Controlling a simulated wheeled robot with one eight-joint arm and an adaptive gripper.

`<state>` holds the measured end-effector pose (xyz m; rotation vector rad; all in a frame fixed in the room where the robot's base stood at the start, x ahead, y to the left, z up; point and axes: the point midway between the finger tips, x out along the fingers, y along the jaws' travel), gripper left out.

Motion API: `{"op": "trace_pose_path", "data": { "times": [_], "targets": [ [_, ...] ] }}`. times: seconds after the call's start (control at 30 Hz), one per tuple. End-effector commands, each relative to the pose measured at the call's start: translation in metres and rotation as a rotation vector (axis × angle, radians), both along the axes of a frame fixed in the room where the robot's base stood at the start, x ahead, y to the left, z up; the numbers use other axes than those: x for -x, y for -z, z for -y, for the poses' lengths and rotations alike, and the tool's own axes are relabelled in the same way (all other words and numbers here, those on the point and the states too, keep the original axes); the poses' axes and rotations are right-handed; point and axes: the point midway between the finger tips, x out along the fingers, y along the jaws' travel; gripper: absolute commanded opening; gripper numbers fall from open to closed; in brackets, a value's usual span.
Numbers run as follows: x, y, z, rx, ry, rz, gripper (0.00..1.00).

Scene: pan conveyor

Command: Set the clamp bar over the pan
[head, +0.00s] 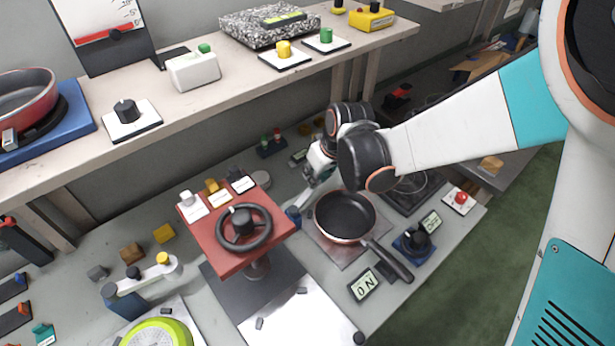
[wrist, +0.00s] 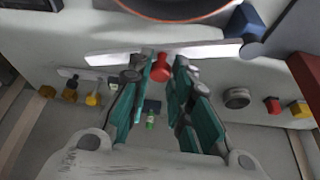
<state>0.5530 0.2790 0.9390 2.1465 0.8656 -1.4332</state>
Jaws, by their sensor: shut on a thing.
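The dark frying pan (head: 345,216) sits on a square plate on the lower bench, its handle toward the lower right. Its rim (wrist: 175,10) shows at the top of the wrist view. The clamp bar (wrist: 205,50) is a pale bar with a red knob (wrist: 160,68) and a blue block (wrist: 246,22) at its right end. The bar lies beside the pan rim, not across it. My gripper (wrist: 162,75) is shut on the red knob. In the head view my gripper (head: 318,172) is behind the pan and partly hides the bar; the blue block (head: 293,215) shows left of the pan.
A red stand with a dark handwheel (head: 244,228) stands left of the pan. A blue-based dark knob (head: 412,241) and a small display (head: 365,286) stand close to the pan handle. A raised shelf (head: 210,100) with several devices runs along the back.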

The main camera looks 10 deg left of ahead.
Motion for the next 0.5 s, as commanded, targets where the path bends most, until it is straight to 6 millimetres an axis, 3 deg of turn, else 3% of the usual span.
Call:
{"op": "trace_pose_path", "data": {
  "times": [0.5],
  "targets": [
    [0.03, 0.0, 0.033, 0.0, 0.46, 0.001, 0.0]
  ]
}}
